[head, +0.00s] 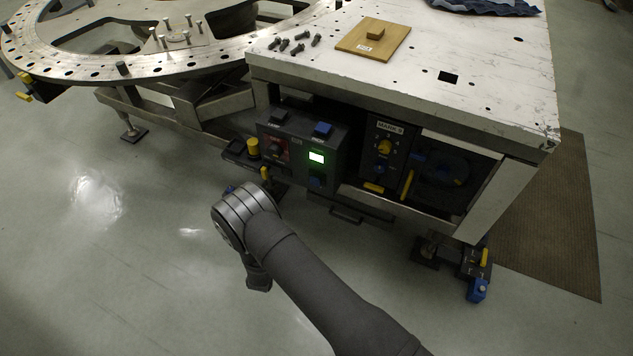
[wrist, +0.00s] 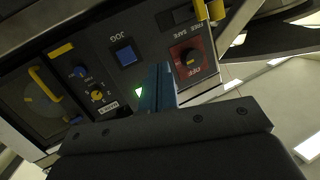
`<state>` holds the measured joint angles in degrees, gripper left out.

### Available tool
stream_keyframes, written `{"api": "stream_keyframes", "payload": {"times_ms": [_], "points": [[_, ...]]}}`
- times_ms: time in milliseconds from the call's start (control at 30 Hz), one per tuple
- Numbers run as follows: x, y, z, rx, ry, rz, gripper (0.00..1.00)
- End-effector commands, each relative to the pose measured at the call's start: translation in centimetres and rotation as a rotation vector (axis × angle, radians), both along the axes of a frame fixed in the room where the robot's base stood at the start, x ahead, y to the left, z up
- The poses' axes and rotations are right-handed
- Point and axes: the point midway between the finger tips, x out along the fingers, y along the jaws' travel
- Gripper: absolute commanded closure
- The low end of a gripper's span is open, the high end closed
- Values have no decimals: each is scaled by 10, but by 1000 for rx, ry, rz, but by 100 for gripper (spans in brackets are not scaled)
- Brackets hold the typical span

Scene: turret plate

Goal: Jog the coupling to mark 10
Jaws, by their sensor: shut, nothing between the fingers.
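My gripper (wrist: 158,88) is shut and empty in the wrist view, its blue fingers pointing at the control panel, beside the blue JOG button (wrist: 125,55). I cannot tell whether the fingertips touch the panel. The button also shows in the head view (head: 322,129). A green lit window (head: 316,157) is on the panel front; part of it shows beside the fingers (wrist: 139,92). A label (head: 390,127) seems to read MARK 9, above a yellow dial knob (head: 384,147). No part is clearly identifiable as the coupling. The fingers are not clear in the head view.
A red-backed selector (wrist: 188,60) sits beside JOG in the wrist view. Yellow handles stick out of the panels, one beside a dark round part (head: 440,170). The bench (head: 430,85) overhangs the controls. A large ring plate (head: 130,72) stands left. Open floor (head: 110,260) lies left of my arm.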

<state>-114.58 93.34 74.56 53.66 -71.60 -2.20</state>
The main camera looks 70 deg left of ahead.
Motion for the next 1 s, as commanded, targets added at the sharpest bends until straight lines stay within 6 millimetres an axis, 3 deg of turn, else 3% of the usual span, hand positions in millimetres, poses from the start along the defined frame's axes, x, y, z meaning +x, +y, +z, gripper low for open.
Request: {"api": "stream_keyframes", "payload": {"times_ms": [200,500,1000], "points": [[43,30,3,-93,91,136,100],[86,37,1,-227,164,267,100],[96,35,0,-266,178,299,100]]}}
